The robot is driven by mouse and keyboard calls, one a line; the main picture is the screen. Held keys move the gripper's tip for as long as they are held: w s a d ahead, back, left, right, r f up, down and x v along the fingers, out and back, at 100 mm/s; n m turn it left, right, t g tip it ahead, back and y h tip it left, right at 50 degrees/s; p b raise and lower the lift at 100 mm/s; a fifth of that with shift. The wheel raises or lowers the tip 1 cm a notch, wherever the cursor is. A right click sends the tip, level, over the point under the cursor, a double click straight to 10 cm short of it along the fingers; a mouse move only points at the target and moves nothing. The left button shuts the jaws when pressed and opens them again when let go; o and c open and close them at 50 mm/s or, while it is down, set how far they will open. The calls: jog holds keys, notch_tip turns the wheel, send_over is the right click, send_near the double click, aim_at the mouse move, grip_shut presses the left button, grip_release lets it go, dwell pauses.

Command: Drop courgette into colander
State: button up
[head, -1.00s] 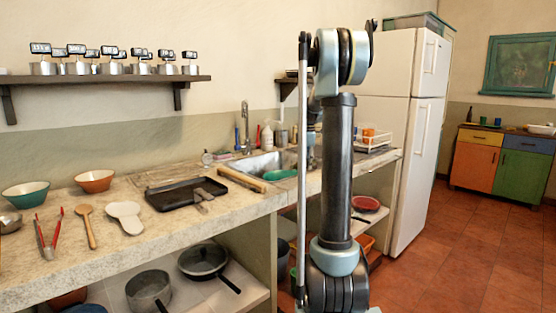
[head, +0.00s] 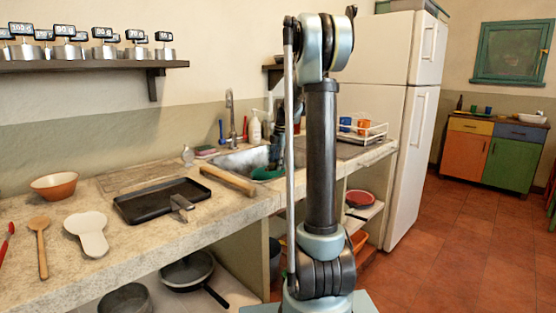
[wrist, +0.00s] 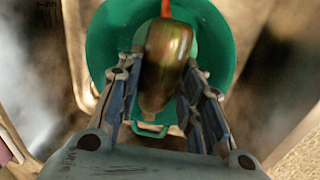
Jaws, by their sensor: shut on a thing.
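The green colander (head: 268,174) sits in the sink (head: 236,163), and it also shows in the wrist view (wrist: 105,47). My gripper (wrist: 158,88) is shut on the courgette (wrist: 166,62), a glossy green-brown, elongated thing between the two fingers. In the wrist view the courgette overlaps the colander's inside. An orange-red piece shows at the courgette's far end; I cannot tell what it belongs to. In the head view my gripper (head: 277,148) is a dark shape over the sink, partly hidden by my arm, and the courgette cannot be made out.
A rolling pin (head: 228,180) lies along the sink's front edge. A black tray (head: 160,201) is on the counter to the left. The tap (head: 231,115) and a soap bottle (head: 255,128) stand behind the sink. A dish rack (head: 362,131) with cups is to the right.

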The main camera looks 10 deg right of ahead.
jog(key=shift+a+f, duration=0.1)
jog(key=shift+f, duration=1.2)
jog(key=o, duration=1.2)
jog(key=shift+c, duration=0.2)
jog(key=shift+r, duration=0.1)
notch_tip(320, 180, up, 12)
jog(key=s+d, duration=0.1)
jog(key=shift+s+f, duration=0.25)
